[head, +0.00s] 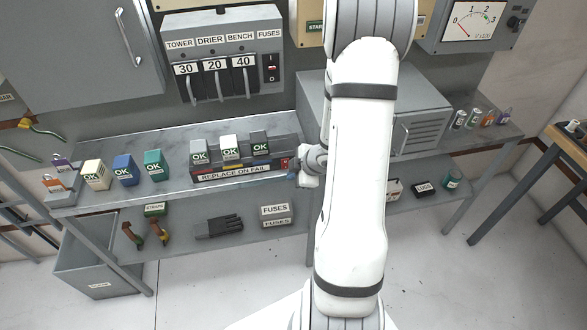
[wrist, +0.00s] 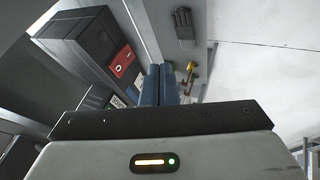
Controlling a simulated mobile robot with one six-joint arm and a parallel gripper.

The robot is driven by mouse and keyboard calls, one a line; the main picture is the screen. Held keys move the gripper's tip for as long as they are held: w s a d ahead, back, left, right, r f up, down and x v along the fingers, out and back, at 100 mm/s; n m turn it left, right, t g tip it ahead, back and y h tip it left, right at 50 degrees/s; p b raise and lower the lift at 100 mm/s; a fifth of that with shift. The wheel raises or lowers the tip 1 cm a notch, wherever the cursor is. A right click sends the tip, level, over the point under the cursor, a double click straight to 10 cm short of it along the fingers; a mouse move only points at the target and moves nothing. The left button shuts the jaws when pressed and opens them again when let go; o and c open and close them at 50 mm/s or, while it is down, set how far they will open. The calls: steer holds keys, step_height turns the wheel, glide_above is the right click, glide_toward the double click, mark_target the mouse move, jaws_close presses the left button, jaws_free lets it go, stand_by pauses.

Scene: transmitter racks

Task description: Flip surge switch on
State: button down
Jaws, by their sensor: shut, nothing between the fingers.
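No label reading "surge" is legible. A dark rack (head: 237,172) marked "REPLACE ON FAIL" sits on the metal shelf, with a red part (head: 285,163) at its right end. In the wrist view a red switch-like piece with a white ring (wrist: 122,61) shows on the dark rack's end; its on or off position is unclear. My gripper (head: 306,180) is just right of the rack's end in the head view. In the wrist view its blue fingers (wrist: 161,70) are together and empty, to the right of the red piece and apart from it in the picture.
Three "OK" blocks (head: 230,147) stand on the rack; more stand to its left. A wall panel (head: 222,50) carries three levers and a red-and-black rocker under "FUSES". A grey louvred cabinet (head: 420,130) stands right, partly behind my arm. A glove (head: 219,226) lies on the lower shelf.

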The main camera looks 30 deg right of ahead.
mark_target(285, 164)
steer(key=p+v, duration=0.3)
steer(key=v, duration=0.6)
steer(key=shift+r, duration=0.35)
steer(key=shift+s+d+f, duration=0.1)
steer(key=shift+s, duration=0.05)
steer(key=x, duration=0.4)
steer(key=w+d+b+x, duration=0.1)
steer(key=x, duration=0.3)
steer(key=b+x, duration=0.1)
steer(key=x, duration=0.3)
steer(key=shift+w+d, duration=0.15)
steer(key=shift+w, duration=0.35)
steer(key=shift+w+d, duration=0.1)
steer(key=shift+w, duration=0.25)
steer(key=shift+w+f, duration=0.1)
steer(key=shift+w, duration=0.15)
